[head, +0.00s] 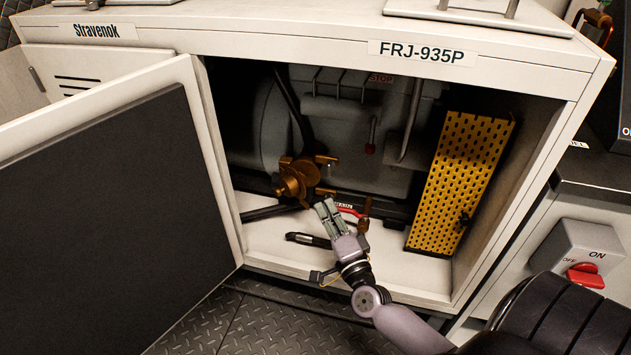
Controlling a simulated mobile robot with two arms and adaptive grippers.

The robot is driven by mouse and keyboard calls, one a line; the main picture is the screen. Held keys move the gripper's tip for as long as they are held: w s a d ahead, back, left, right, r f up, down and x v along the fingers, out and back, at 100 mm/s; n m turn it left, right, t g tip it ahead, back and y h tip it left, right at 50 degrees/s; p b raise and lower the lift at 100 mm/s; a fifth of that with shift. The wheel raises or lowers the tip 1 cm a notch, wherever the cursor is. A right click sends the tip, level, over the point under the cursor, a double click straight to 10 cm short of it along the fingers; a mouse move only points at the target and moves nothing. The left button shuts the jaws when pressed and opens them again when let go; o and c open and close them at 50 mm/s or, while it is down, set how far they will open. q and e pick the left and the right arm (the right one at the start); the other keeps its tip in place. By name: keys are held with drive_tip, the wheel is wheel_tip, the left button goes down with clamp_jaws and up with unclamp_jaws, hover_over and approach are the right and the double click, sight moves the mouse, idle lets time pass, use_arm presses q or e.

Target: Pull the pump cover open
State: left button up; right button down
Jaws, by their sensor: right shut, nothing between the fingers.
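A white cabinet door with a dark inner face (95,215) stands swung out at the left, leaving the front of the cabinet (300,40) open. A yellow perforated cover (458,170) stands at the right inside the cabinet, tilted, with a small black knob (463,220) low on its right side. Which of the two is the pump cover is not marked. My right gripper (326,207) is shut and empty at the cabinet opening, left of the yellow cover and apart from it. My left gripper is not in view.
A brass valve wheel (297,180) and dark pipes sit behind and left of my right gripper. A black hand tool (308,240) lies on the cabinet floor. A red ON/OFF switch (585,275) is at the lower right. The tread-plate floor (250,325) is clear.

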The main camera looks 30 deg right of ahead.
sight(285, 187)
drive_tip(key=d+f+m+g+p, duration=0.1)
drive_tip(key=d+f+m+g, duration=0.15)
drive_tip(key=d+f, duration=0.2)
drive_tip(key=b+x, duration=0.1)
drive_tip(key=x, duration=0.9)
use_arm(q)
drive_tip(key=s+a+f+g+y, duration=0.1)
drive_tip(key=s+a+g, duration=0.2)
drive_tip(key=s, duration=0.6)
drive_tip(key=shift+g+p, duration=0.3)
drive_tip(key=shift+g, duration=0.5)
use_arm(e)
drive_tip(key=a, duration=0.2)
drive_tip(key=a+r, duration=0.1)
drive_tip(key=a, duration=0.1)
drive_tip(key=shift+s, duration=0.1)
drive_tip(key=shift+m, duration=0.25)
